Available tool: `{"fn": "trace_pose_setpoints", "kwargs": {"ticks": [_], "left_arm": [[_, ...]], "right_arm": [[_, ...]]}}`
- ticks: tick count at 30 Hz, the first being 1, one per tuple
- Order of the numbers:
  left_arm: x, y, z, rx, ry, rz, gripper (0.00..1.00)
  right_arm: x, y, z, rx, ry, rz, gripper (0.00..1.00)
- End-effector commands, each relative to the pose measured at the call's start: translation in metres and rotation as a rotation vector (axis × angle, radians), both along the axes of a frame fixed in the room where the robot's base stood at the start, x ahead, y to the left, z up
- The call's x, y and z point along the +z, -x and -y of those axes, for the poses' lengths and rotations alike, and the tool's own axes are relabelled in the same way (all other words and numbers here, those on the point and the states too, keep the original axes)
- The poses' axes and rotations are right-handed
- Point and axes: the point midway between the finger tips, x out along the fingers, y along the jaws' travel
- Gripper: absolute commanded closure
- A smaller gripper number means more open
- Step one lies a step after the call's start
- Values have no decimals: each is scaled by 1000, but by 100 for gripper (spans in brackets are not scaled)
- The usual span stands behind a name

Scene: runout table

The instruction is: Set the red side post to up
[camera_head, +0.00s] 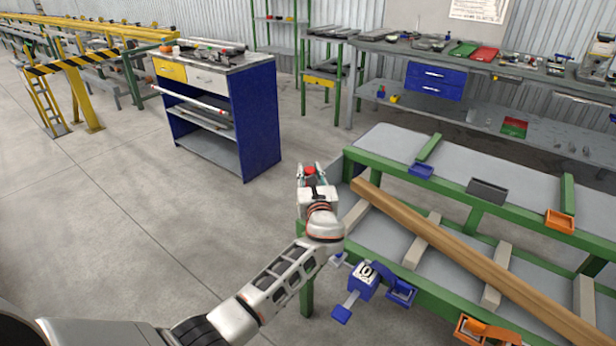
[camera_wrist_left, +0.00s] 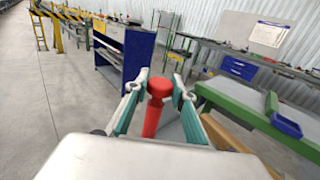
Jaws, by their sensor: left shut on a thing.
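The red side post (camera_wrist_left: 154,108) stands at the left end of the green-framed runout table (camera_head: 345,165). Its round red top also shows in the head view (camera_head: 310,170). My left gripper (camera_head: 311,173) is at the post, with one finger on each side of it. In the left wrist view, the gripper (camera_wrist_left: 157,92) is shut on the post, just below its wider head. The post's lower end is hidden behind the gripper body. My right gripper is not in view.
A long wooden beam (camera_head: 450,245) lies across the table's pale cross pieces. A blue clamp with a counter (camera_head: 362,282) hangs at the front. A blue cabinet (camera_head: 255,115) stands behind on the left. The floor at left is clear.

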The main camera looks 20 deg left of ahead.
Motion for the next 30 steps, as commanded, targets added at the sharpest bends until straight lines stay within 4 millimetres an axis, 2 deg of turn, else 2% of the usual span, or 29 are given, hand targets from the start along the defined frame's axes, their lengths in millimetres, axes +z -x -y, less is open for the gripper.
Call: {"fn": "trace_pose_setpoints", "kwargs": {"ticks": [1, 6, 20, 21, 23, 30], "left_arm": [[12, 0, 0, 1, -2, 4, 100], [20, 0, 0, 1, -2, 1, 100], [25, -1, 0, 1, -2, 6, 100], [25, -1, 0, 1, -2, 7, 71], [25, -1, 0, 1, -2, 7, 58], [22, 0, 0, 0, -1, 2, 58]], "right_arm": [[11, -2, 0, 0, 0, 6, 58], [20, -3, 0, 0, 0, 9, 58], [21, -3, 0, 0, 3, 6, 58], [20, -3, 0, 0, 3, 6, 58], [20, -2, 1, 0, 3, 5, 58], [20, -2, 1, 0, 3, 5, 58]]}}
